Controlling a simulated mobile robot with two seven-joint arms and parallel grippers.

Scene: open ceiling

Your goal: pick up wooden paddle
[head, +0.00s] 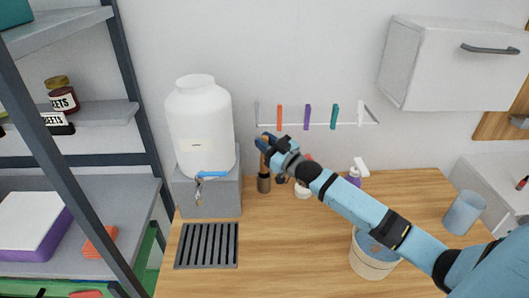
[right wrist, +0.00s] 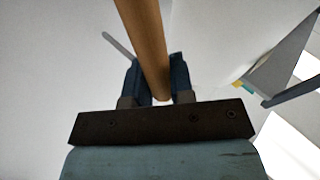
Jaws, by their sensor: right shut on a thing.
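The wooden paddle shows in the right wrist view as a round, light-brown wooden shaft (right wrist: 146,45) running between my fingers. My right gripper (right wrist: 157,80) is shut on this shaft, with one dark blue finger on each side. In the head view my right gripper (head: 266,142) is near the back wall, above the left part of the wooden counter. Below it a narrow brown piece (head: 263,163) leads down to a darker brown cylinder (head: 264,184) by the counter's back edge. I cannot tell whether the cylinder is part of the paddle or a separate holder. My left gripper is not in view.
A white water container (head: 200,125) on a grey stand (head: 212,195) is just left of the gripper. A rail with coloured clips (head: 307,118) is on the wall. The counter's middle (head: 290,255) is clear.

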